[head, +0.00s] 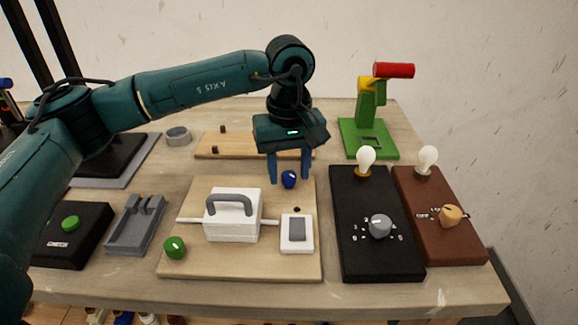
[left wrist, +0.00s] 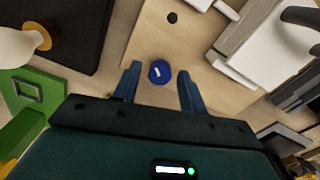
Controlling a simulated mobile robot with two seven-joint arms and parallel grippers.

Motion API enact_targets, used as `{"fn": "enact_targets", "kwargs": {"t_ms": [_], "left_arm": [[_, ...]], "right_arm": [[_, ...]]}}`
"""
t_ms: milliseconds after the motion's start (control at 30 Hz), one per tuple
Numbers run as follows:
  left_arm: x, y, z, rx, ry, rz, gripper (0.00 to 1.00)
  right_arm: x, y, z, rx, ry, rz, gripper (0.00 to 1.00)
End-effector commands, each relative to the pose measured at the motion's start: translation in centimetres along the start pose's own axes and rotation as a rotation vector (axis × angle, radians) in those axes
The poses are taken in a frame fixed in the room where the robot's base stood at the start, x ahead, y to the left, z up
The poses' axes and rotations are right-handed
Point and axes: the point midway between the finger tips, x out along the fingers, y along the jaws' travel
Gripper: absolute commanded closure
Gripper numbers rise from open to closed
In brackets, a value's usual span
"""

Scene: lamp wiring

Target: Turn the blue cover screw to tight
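The blue cover screw (head: 289,179) is a round blue knob with a white mark, at the back right of the light wooden board (head: 190,262). It also shows in the left wrist view (left wrist: 160,72). My left gripper (head: 291,182) points down over it, fingers apart. In the left wrist view the screw lies between the two fingertips (left wrist: 157,75), with a gap on each side. Whether the fingertips reach down to the screw's height I cannot tell. My right gripper is in neither view.
On the board are a white box with a grey handle (head: 233,215), a white switch (head: 297,233) and a green knob (head: 175,247). To the right stand a black panel (head: 375,262) and a brown panel (head: 463,247) with bulbs. A green stand (head: 366,135) is behind.

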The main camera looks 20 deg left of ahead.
Motion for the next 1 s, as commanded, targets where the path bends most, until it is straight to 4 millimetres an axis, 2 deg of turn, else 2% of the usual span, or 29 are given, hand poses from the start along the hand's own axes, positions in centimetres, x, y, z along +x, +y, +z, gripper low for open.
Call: {"fn": "enact_targets", "kwargs": {"t_ms": [367,533,800,1000], "left_arm": [[-0.5,0.0,0.0,-0.001,0.001,0.001,0.53],[-3.1,0.1,0.0,-0.001,0.003,0.003,0.53],[-9.2,0.1,0.0,0.0,0.003,0.002,0.53],[-12.2,0.0,0.0,-0.001,0.001,0.0,0.53]], "right_arm": [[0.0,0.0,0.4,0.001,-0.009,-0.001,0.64],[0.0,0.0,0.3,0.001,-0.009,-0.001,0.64],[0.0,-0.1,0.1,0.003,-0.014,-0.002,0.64],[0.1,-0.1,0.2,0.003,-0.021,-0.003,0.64]]}}
